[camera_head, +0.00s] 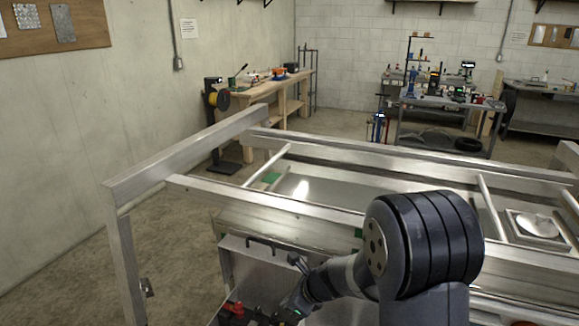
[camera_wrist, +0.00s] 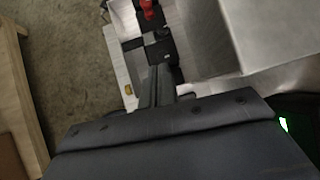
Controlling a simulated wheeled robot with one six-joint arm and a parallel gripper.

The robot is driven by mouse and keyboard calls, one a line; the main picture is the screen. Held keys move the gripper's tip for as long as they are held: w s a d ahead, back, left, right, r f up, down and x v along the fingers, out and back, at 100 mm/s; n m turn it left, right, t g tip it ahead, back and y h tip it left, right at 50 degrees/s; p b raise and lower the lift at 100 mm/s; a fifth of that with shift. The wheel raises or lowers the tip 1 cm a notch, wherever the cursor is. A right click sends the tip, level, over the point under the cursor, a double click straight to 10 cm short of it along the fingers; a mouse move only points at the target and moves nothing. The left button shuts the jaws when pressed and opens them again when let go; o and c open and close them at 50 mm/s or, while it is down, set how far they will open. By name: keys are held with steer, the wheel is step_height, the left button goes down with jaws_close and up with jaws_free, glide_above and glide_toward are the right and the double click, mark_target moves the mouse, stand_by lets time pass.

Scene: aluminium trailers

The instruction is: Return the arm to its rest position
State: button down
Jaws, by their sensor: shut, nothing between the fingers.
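My arm shows large and dark at the lower right of the head view, bent at a joint in front of the trailer frame. My gripper (camera_head: 297,290) is at the arm's low end, left of that joint, over a tray with red and black items (camera_head: 240,312). In the wrist view my gripper (camera_wrist: 158,72) shows its dark fingers together, with nothing held. Beyond the fingertips lie a black item and a red item (camera_wrist: 148,8) in a pale tray (camera_wrist: 122,60). Whether the fingertips touch anything there is hard to tell.
The aluminium trailer frame (camera_head: 330,210) spans the middle of the head view, close to my arm. A metal box side (camera_head: 262,268) with a handle stands beside my gripper. A wooden bench (camera_head: 265,95) and metal tables (camera_head: 450,105) stand behind. Bare floor lies at left.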

steer(key=v, duration=0.5)
glide_toward(275, 315)
steer(key=a+f, duration=0.1)
steer(key=w+a+f, duration=0.2)
steer(key=a, duration=0.1)
steer(key=shift+w, duration=0.1)
steer(key=b, duration=0.1)
steer(key=d+f+b, duration=0.1)
steer(key=b, duration=0.1)
steer(key=shift+s+d+f, duration=0.2)
steer(key=shift+d, duration=0.1)
steer(key=b, duration=0.1)
steer(key=d+y+b, duration=0.1)
steer(key=shift+s+d+f+b, duration=0.35)
steer(key=shift+s, duration=0.05)
steer(key=b, duration=0.1)
steer(key=d+t+y+b, duration=0.1)
steer(key=b, duration=0.1)
steer(key=shift+s, duration=0.2)
steer(key=s+d+f+m+t+y+b, duration=0.1)
steer(key=d+y+b, duration=0.4)
steer(key=b, duration=1)
steer(key=s+f+t+y, duration=0.1)
steer(key=t+y, duration=0.1)
steer(key=shift+s+f+t+b, duration=0.15)
steer(key=shift+f+t+b, duration=0.1)
steer(key=shift+t+b, duration=0.05)
steer(key=shift+s, duration=0.1)
